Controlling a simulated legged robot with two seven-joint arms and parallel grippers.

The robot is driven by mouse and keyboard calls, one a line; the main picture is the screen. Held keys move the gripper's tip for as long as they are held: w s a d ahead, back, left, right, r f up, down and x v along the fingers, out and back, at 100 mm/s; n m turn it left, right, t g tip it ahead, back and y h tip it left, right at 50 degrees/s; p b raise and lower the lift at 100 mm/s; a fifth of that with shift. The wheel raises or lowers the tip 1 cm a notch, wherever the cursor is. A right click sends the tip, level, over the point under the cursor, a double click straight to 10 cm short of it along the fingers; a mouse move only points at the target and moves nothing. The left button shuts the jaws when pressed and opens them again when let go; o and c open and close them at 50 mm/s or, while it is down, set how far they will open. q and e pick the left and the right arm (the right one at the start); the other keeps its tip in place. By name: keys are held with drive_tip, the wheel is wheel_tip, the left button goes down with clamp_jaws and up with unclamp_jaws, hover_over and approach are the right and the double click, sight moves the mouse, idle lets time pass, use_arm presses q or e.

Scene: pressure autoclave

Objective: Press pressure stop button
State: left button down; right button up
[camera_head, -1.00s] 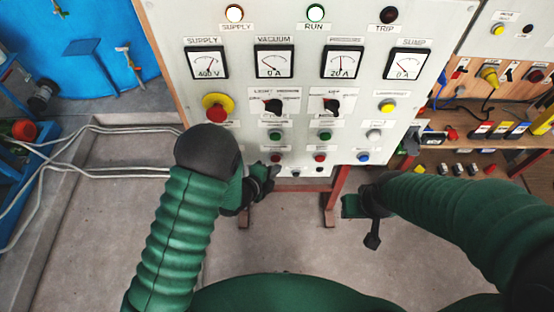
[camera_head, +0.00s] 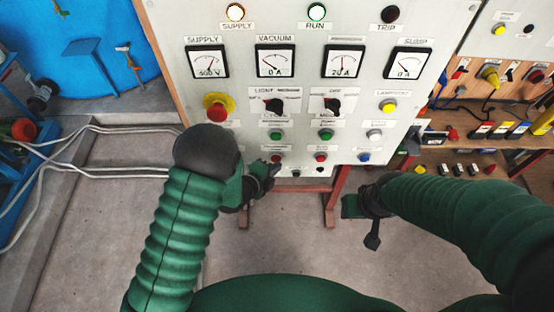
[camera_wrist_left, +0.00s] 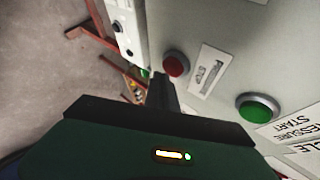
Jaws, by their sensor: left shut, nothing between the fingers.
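The grey control panel (camera_head: 300,90) has two red buttons low on it, one in the left column (camera_head: 277,158) and one in the middle column (camera_head: 320,157). In the left wrist view a red button (camera_wrist_left: 176,64) has a STOP label, and a green button (camera_wrist_left: 258,108) has a label reading PRESSURE START in part. My left gripper (camera_head: 272,168) is shut and empty, just below the left-column red button. Its dark fingertip (camera_wrist_left: 161,82) appears right beside the STOP button; I cannot tell whether they touch. My right gripper (camera_head: 371,225) hangs below the panel's right side, apart from it.
A red mushroom button on a yellow plate (camera_head: 215,107) is above my left wrist. Selector knobs and other buttons surround the area. A red stand (camera_head: 331,205) shows under the panel; a bench (camera_head: 470,165) is at right.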

use_arm(q)
drive_tip(key=shift+w+a, duration=0.2)
drive_tip(key=shift+w, duration=0.35)
idle(0.5)
drive_tip(key=shift+s+b, duration=0.3)
drive_tip(key=shift+s, duration=0.65)
drive_tip(key=s, duration=0.5)
idle(0.6)
